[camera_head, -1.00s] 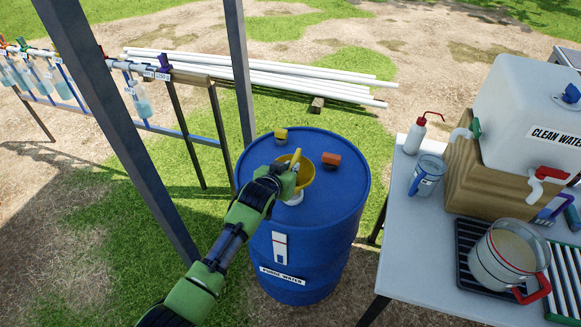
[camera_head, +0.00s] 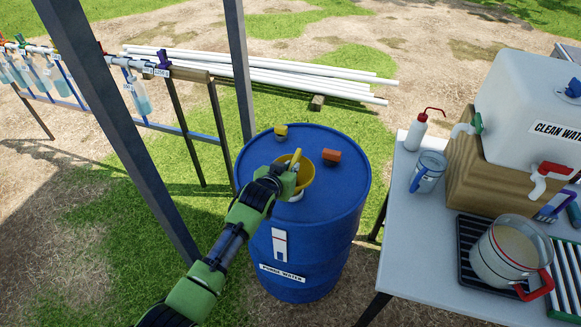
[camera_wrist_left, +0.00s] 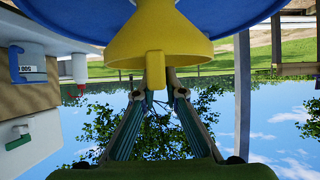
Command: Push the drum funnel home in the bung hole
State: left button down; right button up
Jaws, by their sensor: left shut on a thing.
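The yellow drum funnel (camera_head: 307,174) is at the top of the blue drum (camera_head: 305,230), over a white collar (camera_head: 296,196) near the front left of the lid. My left gripper (camera_head: 289,170) is shut on the funnel at its rim or handle, on the near left side. In the left wrist view the funnel (camera_wrist_left: 160,35) shows large, with its tab between the fingers of the gripper (camera_wrist_left: 155,88) and its narrow end toward the blue drum. The bung hole itself is hidden, so I cannot tell how deep the funnel sits. My right gripper is not in view.
A yellow cap (camera_head: 281,131) and an orange block (camera_head: 331,156) are on the drum lid. A grey table (camera_head: 405,245) with a water tank (camera_head: 530,100), jug (camera_head: 505,252) and mug (camera_head: 428,172) stands to the right. A grey post (camera_head: 120,130) rises at left.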

pick_arm(q)
jog(key=shift+f+b, duration=0.35)
jog(key=shift+f, duration=0.15)
jog(key=c, duration=2)
grip_release()
jog(key=shift+f, duration=0.1)
jog(key=shift+s, duration=0.1)
jog(key=v, duration=1.2)
